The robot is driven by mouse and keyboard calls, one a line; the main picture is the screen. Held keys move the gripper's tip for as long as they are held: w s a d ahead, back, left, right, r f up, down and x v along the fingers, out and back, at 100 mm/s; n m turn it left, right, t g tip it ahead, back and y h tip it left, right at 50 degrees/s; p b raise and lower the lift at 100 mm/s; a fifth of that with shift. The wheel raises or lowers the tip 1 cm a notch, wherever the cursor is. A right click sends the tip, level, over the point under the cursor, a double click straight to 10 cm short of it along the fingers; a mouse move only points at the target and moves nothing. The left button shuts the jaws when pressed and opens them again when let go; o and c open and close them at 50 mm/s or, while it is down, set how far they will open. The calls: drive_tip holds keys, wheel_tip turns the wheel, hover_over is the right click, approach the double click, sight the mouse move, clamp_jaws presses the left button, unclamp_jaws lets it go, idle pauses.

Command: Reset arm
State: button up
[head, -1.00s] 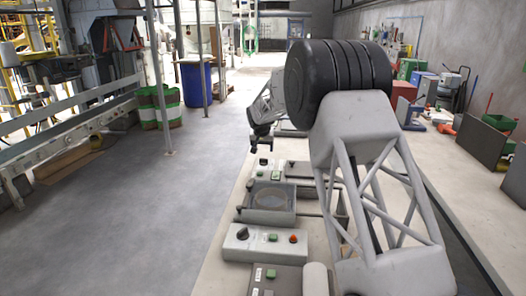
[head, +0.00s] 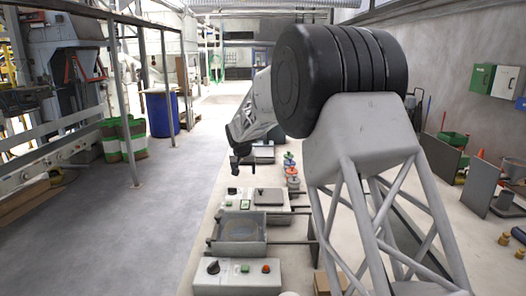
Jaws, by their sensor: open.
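My gripper (head: 236,171) is small and dark at the end of my arm, in the middle of the head view. It is open, with nothing seen between its fingers. It hangs pointing down above the light bench, near a flat grey unit with a black knob (head: 270,197). I cannot tell its exact height above the bench. My own large black joint and grey lattice link hide much of the bench's right side.
A control box (head: 238,277) with a dark knob and green and red buttons stands at the front of the bench. A grey tray unit (head: 239,230) sits behind it. Small coloured items (head: 290,170) stand farther back. A blue barrel (head: 161,114) stands on the open floor at left.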

drive_tip(key=s+d+r, duration=0.4)
drive_tip(key=s+d, duration=0.2)
drive_tip(key=s, duration=0.4)
drive_tip(key=s+d+r, duration=0.4)
drive_tip(key=s+d, duration=0.2)
drive_tip(key=s, duration=0.3)
drive_tip(key=s+d+r, duration=0.4)
drive_tip(key=s+d, duration=0.1)
drive_tip(key=s, duration=0.5)
drive_tip(key=s+d+f, duration=0.2)
drive_tip(key=s+d, duration=0.1)
drive_tip(key=s, duration=0.9)
drive_tip(key=s+d+f+g, duration=0.1)
drive_tip(key=s+d+f, duration=0.2)
drive_tip(key=s, duration=0.9)
drive_tip(key=s+d+f, duration=0.2)
drive_tip(key=s+d, duration=0.1)
drive_tip(key=s, duration=0.9)
drive_tip(key=shift+s+d+f+g, duration=0.25)
drive_tip(key=shift+s+f+g, duration=0.05)
drive_tip(key=shift+s+f, duration=0.1)
